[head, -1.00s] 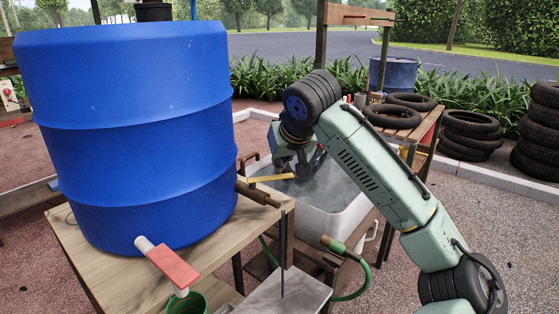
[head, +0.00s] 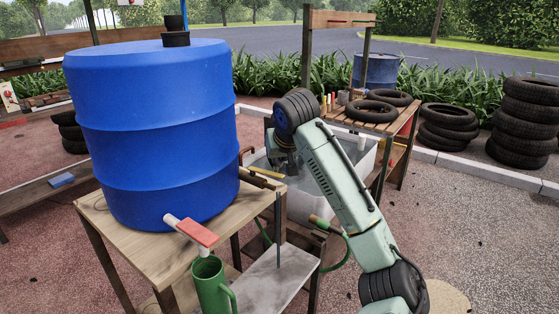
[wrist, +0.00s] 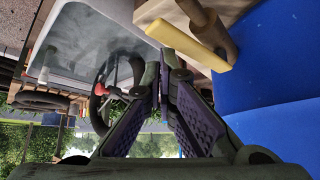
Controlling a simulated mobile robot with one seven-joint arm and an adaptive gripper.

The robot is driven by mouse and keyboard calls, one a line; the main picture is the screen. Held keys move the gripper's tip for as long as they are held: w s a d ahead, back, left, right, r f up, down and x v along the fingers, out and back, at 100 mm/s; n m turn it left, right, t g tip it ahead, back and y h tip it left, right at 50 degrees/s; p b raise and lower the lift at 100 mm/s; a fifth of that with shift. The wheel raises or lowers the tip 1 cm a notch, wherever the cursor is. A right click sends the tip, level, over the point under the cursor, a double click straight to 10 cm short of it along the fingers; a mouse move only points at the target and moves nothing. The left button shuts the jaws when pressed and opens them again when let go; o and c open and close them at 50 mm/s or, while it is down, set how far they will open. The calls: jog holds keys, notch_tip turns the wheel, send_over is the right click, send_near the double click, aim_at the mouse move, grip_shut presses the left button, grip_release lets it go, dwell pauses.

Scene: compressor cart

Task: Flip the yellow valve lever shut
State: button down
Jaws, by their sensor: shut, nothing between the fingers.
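The yellow valve lever (head: 266,172) sits on a brownish pipe (head: 262,182) that sticks out of the right side of the blue barrel (head: 160,130). In the wrist view the yellow lever (wrist: 188,42) lies at the upper right, across the pipe and beside the blue barrel wall. My gripper (wrist: 160,72) is shut and empty, its fingertips below and left of the lever, with a visible gap in the picture. In the head view my gripper (head: 284,164) is close to the lever's right end, partly hidden by my wrist.
A white tub (head: 308,203) of greyish liquid stands behind and right of the lever. A red-handled white tap (head: 193,230) and a green jug (head: 212,285) are at the barrel's front. A wooden table (head: 130,232) bears the barrel. Tyres stand at the right.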

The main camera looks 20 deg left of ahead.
jog(key=shift+w+a+p, duration=0.6)
jog(key=shift+w+a, duration=0.05)
jog(key=shift+a, duration=0.1)
